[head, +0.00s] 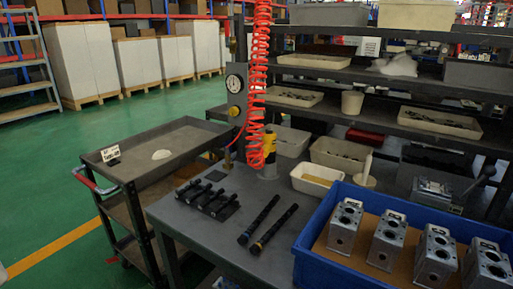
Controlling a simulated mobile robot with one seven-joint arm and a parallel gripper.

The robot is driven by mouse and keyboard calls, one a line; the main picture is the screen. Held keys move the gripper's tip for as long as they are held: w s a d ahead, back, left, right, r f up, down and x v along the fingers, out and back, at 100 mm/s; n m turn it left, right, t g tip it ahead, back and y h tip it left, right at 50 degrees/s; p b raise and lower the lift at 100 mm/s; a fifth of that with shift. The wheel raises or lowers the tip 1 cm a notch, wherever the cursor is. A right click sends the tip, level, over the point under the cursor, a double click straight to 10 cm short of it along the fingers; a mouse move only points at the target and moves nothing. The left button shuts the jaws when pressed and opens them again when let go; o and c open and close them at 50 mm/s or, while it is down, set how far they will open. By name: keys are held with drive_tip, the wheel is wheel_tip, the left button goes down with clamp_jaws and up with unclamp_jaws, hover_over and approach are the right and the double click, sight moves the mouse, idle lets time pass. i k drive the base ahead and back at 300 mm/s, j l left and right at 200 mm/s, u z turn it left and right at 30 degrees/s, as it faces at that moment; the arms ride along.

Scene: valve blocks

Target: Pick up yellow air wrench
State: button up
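The yellow air wrench (270,147) stands upright at the back of the grey workbench (198,229), near the pale container by the bench's back edge. A red coiled hose (260,85) hangs down from above and covers part of its left side. The wrench's lower end is at a pale round base (267,173). My gripper is not in view.
A blue crate (305,248) with several metal valve blocks (389,241) fills the bench's right front. Two black rods (272,227) and several shorter black tools (209,199) lie on the bench. A gauge post (236,100) stands behind. A cart (137,160) is left; shelves stand behind.

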sight(269, 145)
drive_tip(key=i+j+u, duration=0.3)
drive_tip(key=i+j, duration=0.45)
drive_tip(key=i+u, duration=0.2)
drive_tip(key=i, duration=0.25)
drive_tip(key=l, duration=0.2)
